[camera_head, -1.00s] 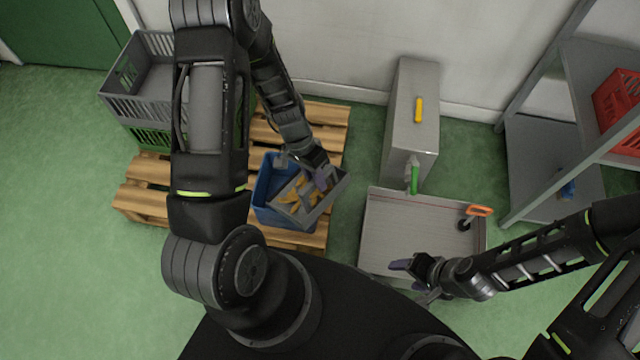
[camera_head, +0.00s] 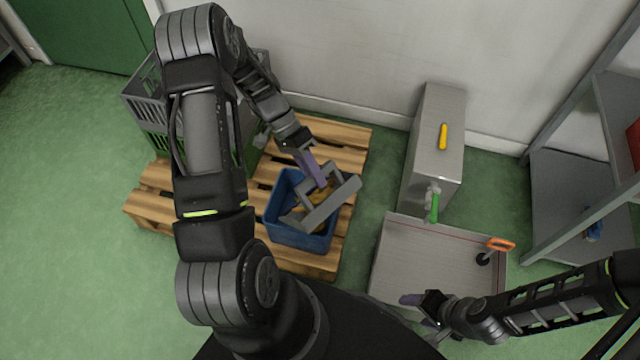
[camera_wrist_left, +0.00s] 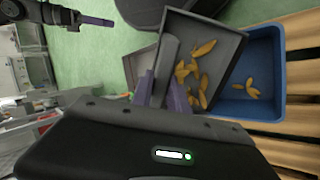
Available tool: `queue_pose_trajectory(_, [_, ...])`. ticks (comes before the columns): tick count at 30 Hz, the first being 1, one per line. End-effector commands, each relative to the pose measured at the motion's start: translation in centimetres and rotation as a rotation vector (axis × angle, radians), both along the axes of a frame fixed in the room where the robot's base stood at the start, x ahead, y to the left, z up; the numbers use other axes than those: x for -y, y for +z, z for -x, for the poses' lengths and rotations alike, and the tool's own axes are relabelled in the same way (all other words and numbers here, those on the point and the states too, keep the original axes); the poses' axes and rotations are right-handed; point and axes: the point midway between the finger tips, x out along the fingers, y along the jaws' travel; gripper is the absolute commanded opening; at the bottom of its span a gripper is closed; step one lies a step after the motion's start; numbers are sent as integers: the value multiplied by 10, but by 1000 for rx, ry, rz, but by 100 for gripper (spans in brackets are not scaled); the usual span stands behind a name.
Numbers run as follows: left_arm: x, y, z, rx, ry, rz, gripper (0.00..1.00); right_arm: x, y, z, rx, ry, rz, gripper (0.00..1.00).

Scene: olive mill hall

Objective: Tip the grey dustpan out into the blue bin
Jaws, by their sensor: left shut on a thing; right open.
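The grey dustpan (camera_head: 334,203) is held tilted over the blue bin (camera_head: 302,239), which stands on a wooden pallet. My left gripper (camera_head: 313,172) is shut on the dustpan's handle; its purple fingers also show in the left wrist view (camera_wrist_left: 163,92). In that view several yellow-brown pieces (camera_wrist_left: 196,75) lie in the dustpan (camera_wrist_left: 226,45), and a few more (camera_wrist_left: 246,90) are inside the blue bin (camera_wrist_left: 270,68). Part of the bin is hidden behind the dustpan. My right gripper (camera_head: 422,312) is open and empty over the front of the grey metal-topped surface.
A grey crate (camera_head: 143,104) stands at the pallet's back left. The wooden pallet (camera_head: 155,205) lies under the bin. A grey cabinet (camera_head: 437,130) with a yellow handle, a flat grey surface (camera_head: 430,255) with an orange-handled tool (camera_head: 497,245), and a shelf rack (camera_head: 570,190) are on the right.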

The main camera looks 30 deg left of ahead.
Motion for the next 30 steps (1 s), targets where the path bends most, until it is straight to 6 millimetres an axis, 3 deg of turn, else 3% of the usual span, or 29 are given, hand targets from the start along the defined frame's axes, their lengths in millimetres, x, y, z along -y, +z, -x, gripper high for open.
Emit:
queue_pose_trajectory(10, [-25,0,-6,-28,2,132,0,0,-30,0,-1,-2,0,62])
queue_pose_trajectory(12, [-26,9,-6,-33,0,144,0,0,-17,0,-1,-3,0,62])
queue_pose_trajectory(30, [-38,10,-8,-47,0,211,0,0,22,0,1,2,0,62])
